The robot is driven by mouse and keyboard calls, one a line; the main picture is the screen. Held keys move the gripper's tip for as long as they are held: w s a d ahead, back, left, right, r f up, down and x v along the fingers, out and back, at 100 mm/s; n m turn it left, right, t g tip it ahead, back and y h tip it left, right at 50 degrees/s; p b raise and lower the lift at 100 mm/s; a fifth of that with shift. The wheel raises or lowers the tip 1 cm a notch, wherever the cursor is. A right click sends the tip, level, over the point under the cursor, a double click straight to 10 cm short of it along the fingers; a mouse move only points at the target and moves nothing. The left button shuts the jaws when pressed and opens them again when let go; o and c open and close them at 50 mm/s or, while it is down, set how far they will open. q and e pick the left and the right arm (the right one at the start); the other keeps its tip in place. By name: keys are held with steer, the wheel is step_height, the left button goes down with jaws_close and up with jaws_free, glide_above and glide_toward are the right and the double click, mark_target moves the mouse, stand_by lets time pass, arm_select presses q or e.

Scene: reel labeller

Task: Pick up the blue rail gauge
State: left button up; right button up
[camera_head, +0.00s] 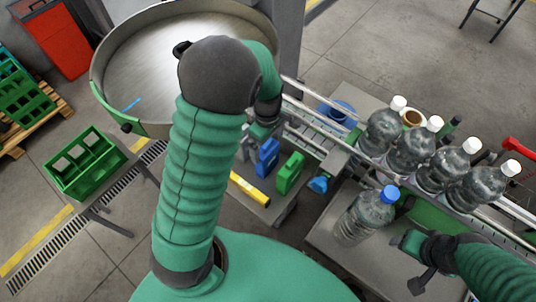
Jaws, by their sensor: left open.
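The blue rail gauge (267,158) is a small upright blue block with an opening near its top. It stands on a small grey shelf beside the conveyor, left of a similar green gauge (289,174). My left gripper (252,141) is open just above and left of the blue gauge, partly hidden by my own forearm. It is not clear whether a finger touches the gauge. My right gripper (412,264) is at the lower right, near the grey table; its jaws are hard to read.
A yellow cylinder (250,189) lies at the shelf's front edge, and a blue funnel-like piece (319,184) is to the right. A blue-capped bottle (365,216) stands on the table (330,235). Several bottles line the conveyor. A large round metal bowl (140,65) is behind my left arm.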

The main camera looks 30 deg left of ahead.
arm_select(q)
steer(key=shift+s, duration=0.25)
steer(key=shift+w+a+f, duration=0.1)
steer(key=shift+w+f, duration=0.05)
steer(key=shift+w, duration=0.1)
steer(key=c, duration=2)
